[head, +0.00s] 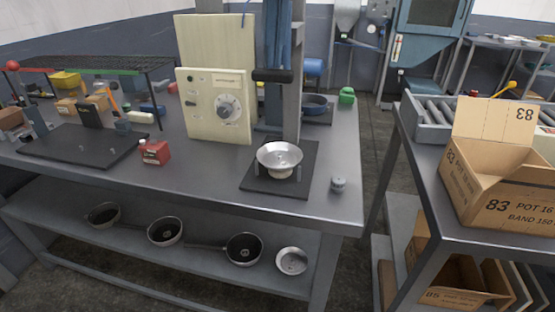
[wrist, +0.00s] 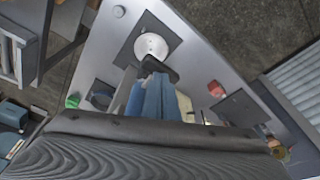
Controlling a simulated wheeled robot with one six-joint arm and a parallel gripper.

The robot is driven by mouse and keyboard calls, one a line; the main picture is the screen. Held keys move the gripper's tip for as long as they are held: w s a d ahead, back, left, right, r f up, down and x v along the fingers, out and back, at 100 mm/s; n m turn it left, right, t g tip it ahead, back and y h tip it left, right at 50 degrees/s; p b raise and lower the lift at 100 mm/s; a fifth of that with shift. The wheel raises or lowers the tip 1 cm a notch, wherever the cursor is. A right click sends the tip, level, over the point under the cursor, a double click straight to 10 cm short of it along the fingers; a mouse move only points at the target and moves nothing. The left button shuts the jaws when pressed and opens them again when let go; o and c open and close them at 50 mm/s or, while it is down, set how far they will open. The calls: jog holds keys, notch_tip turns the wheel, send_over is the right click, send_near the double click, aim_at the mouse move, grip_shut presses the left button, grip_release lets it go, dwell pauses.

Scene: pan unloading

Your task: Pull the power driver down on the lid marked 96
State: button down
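A shiny metal dish-like piece (head: 280,156), possibly the lid, sits on a pale base on a black plate (head: 262,184). I cannot read a 96 on it. It also shows in the wrist view (wrist: 151,46), from above. A blue upright (head: 278,40) with a black crossbar (head: 272,76) stands behind and above it, apart from it; this may be the power driver. The crossbar shows in the wrist view (wrist: 160,68) beside the dish. A large dark ridged shape fills the bottom of the wrist view; I cannot tell if it is my gripper. No fingertips show.
A cream control box (head: 215,104) stands left of the upright. A red box (head: 155,152) and a small grey knob-like piece (head: 338,184) are on the bench. Several pans and a round metal piece (head: 291,261) lie on the lower shelf. A cardboard box (head: 500,180) stands on the right table.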

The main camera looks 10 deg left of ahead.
notch_tip(320, 180, down, 14)
jog(key=b, duration=0.6)
dwell(2.0)
jog(key=shift+p, duration=0.4)
dwell(0.4)
